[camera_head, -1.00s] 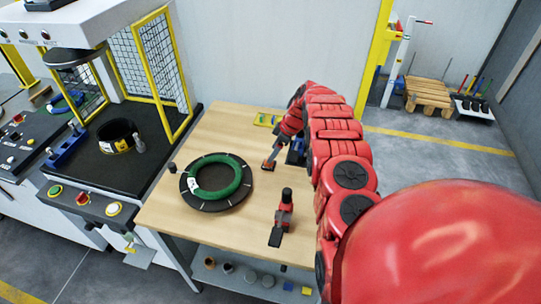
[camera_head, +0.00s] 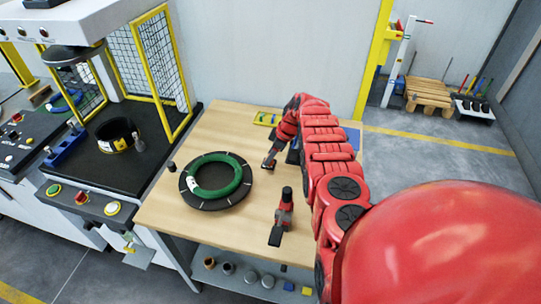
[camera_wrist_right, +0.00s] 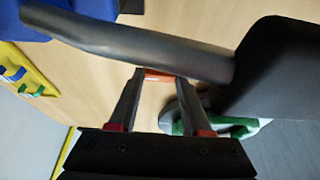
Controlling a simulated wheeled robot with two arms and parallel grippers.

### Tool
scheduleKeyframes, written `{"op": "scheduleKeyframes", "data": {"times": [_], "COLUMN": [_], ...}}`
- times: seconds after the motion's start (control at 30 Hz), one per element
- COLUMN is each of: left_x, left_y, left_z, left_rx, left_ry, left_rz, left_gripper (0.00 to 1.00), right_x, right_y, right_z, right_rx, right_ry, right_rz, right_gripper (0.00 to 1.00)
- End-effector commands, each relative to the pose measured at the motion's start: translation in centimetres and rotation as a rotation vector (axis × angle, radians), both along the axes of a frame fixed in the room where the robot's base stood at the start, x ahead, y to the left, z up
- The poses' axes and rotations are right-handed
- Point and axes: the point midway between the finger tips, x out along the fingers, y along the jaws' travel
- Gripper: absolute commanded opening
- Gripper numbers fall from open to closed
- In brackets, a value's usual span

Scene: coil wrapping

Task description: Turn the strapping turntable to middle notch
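The strapping turntable (camera_head: 212,204) is a black disc with light tick marks on the wooden table. A green coil (camera_head: 236,184) with a white label at its left lies on it. I cannot tell which notch it is at. My right gripper (camera_head: 268,162) is just right of and behind the turntable, low over the table and apart from the disc. In the right wrist view its two fingers (camera_wrist_right: 160,82) stand apart, with an orange patch near the tips. A dark grey bar (camera_wrist_right: 140,45) partly covers the tips. Part of the green coil (camera_wrist_right: 180,122) shows there at lower right. My left gripper is not in view.
A red and black hand tool (camera_head: 284,212) stands on the table right of the turntable. A small black knob (camera_head: 171,167) is at its left. A yellow tray (camera_head: 265,118) lies at the back. The caged machine (camera_head: 100,165) adjoins the table's left side.

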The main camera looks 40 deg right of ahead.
Motion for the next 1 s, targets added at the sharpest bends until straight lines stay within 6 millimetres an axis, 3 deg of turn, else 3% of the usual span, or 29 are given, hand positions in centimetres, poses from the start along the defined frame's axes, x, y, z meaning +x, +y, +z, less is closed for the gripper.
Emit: {"op": "scheduleKeyframes", "data": {"times": [0.03,0.2,0.27,1.0], "left_x": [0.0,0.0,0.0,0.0], "left_y": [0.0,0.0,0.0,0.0], "left_z": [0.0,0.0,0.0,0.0], "left_rx": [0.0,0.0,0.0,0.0], "left_ry": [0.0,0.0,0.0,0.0], "left_rz": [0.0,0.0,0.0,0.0], "left_gripper": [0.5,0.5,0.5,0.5], "right_x": [0.0,0.0,0.0,0.01], "right_y": [0.0,-0.01,-0.01,-0.02], "right_z": [0.0,0.01,0.01,0.03], "right_rx": [0.0,0.0,0.0,-0.001], "right_ry": [0.0,0.0,0.0,-0.001], "right_rz": [0.0,0.0,0.0,0.0], "right_gripper": [0.38,0.07,0.0,0.0]}}
